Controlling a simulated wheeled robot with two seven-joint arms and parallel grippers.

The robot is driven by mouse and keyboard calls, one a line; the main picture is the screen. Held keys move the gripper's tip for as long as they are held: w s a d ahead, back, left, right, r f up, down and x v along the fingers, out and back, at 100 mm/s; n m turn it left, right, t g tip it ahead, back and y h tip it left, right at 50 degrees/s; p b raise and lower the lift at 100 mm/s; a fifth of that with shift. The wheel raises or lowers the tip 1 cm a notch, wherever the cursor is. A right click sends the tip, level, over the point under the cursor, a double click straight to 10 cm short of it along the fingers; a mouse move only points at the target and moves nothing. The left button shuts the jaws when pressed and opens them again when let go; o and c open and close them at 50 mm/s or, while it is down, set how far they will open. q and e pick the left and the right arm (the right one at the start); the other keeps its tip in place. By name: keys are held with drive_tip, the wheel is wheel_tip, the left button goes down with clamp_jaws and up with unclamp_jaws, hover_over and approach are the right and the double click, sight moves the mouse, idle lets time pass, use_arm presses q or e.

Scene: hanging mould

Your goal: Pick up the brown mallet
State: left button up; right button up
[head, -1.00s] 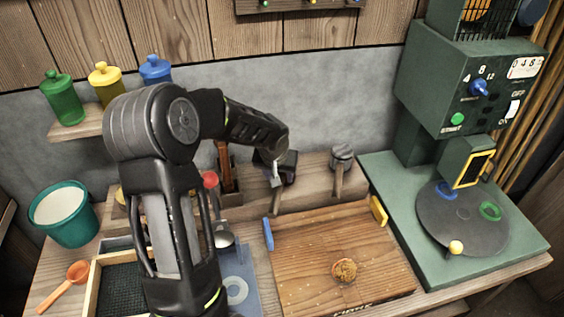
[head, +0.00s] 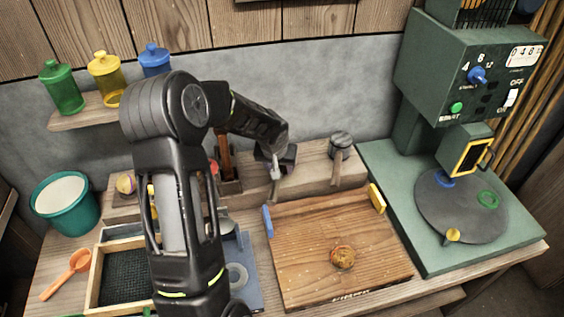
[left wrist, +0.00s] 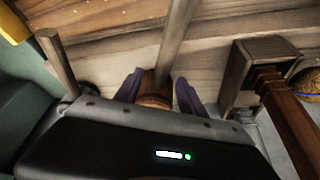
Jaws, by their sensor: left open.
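The brown mallet shows in the left wrist view, with its round brown head (left wrist: 155,92) between my finger pads and its pale handle (left wrist: 178,35) running away from me. In the head view its handle (head: 275,189) hangs at the ledge below my left gripper (head: 277,160), and its head is mostly hidden by the gripper. In the left wrist view my left gripper (left wrist: 158,90) is open, with one purple finger on each side of the head. Whether the fingers touch it I cannot tell. My right gripper is out of view.
A grey-headed mallet (head: 340,146) stands on the ledge to the right. A wooden holder (left wrist: 257,65) with a brown-handled tool (left wrist: 290,120) is close on the other side. A wooden board (head: 310,245) lies in front; a green machine (head: 470,60) stands at right.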

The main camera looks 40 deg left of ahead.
use_arm(q)
drive_tip(key=p+x, duration=0.1)
drive_tip(key=x, duration=0.3)
drive_tip(key=shift+w+a+f, duration=0.1)
drive_tip(key=shift+a+f, duration=0.05)
drive_tip(key=shift+f, duration=0.15)
drive_tip(key=shift+c, duration=0.2)
clamp_jaws()
idle(0.4)
